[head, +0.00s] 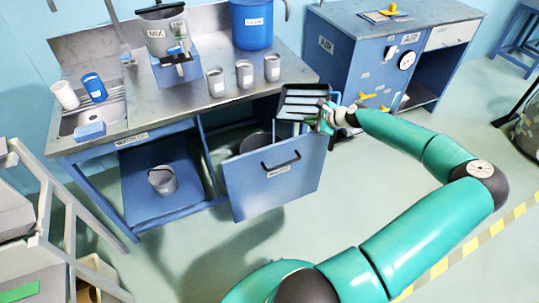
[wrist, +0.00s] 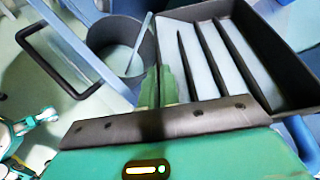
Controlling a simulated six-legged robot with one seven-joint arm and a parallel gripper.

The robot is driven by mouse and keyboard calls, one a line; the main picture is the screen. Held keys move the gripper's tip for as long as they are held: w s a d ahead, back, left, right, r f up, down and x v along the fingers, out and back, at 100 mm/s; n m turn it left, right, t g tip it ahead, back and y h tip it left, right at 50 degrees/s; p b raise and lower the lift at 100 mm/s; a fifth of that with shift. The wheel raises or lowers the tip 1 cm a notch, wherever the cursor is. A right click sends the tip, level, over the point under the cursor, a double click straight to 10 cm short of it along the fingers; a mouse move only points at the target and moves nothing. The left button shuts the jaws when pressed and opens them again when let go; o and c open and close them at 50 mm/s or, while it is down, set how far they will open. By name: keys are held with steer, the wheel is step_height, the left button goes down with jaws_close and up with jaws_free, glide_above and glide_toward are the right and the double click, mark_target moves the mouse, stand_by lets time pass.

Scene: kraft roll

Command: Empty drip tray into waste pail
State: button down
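The drip tray (head: 304,97) is a dark, shallow rectangular tray with ribs and pale strips between them. My gripper (head: 328,118) is shut on its near edge and holds it in the air at the bench's right end, above the open waste drawer's right side. In the wrist view the tray (wrist: 262,100) fills the upper right, beside my close-set green fingers (wrist: 160,88). Whether the pale strips are liquid I cannot tell. The waste pail (head: 256,143) stands inside the drawer, partly hidden by its front. In the wrist view the round grey pail (wrist: 122,62) lies left of the tray.
The blue drawer front (head: 275,178) with its black handle is pulled out. Three labelled cups (head: 244,75) stand near the bench edge. A mixing pot (head: 163,32) and a blue bucket (head: 252,22) stand behind. A blue cabinet (head: 350,60) is to the right.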

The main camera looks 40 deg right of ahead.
steer(key=shift+a+r+n+h+p, duration=0.3)
steer(key=shift+a+r+n+h, duration=0.1)
steer(key=shift+a+h, duration=0.2)
stand_by(0.6)
steer(key=shift+a+f+n+h+p, duration=0.95)
steer(key=shift+h+p, duration=0.15)
steer(key=shift+p, duration=0.1)
stand_by(1.5)
steer(key=shift+w+a+n+h+p, duration=0.2)
steer(key=shift+a+h+p, duration=0.25)
steer(key=shift+p, duration=0.5)
steer(key=shift+a+n+h, duration=0.25)
steer(key=shift+a, duration=0.05)
stand_by(0.3)
steer(key=shift+s+d+r+m+y, duration=0.1)
steer(key=shift+d+m+y, duration=0.5)
steer(key=shift+d+y, duration=0.3)
steer(key=shift+d, duration=0.1)
